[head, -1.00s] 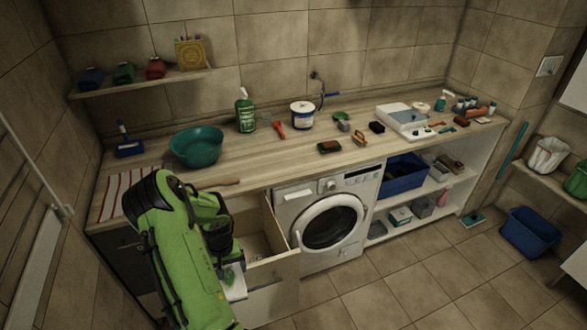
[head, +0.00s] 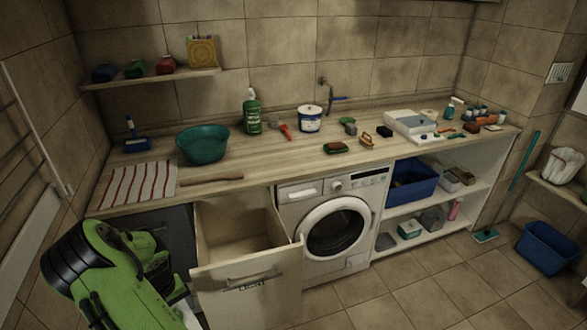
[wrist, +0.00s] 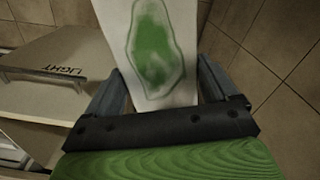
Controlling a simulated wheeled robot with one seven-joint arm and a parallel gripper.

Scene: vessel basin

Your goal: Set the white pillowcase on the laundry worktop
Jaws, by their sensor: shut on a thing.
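My gripper (wrist: 160,88) is shut on a flat white cloth with a green patch, which I take to be the white pillowcase (wrist: 120,28). It sticks out beyond the fingers in the wrist view, its far end cut off by the frame. In the head view my green arm fills the lower left and hides the gripper; only a sliver of white shows beside it. The wooden laundry worktop (head: 285,160) runs along the wall, above and beyond my arm. The gripper is off the worktop, in front of the open drawer.
An open drawer (head: 245,281) marked LIGHT juts out below the worktop, beside the washing machine (head: 335,232). A striped cloth (head: 138,184), a wooden stick (head: 212,179) and a teal basin (head: 202,145) occupy the worktop's left. Bare wood lies right of the stick.

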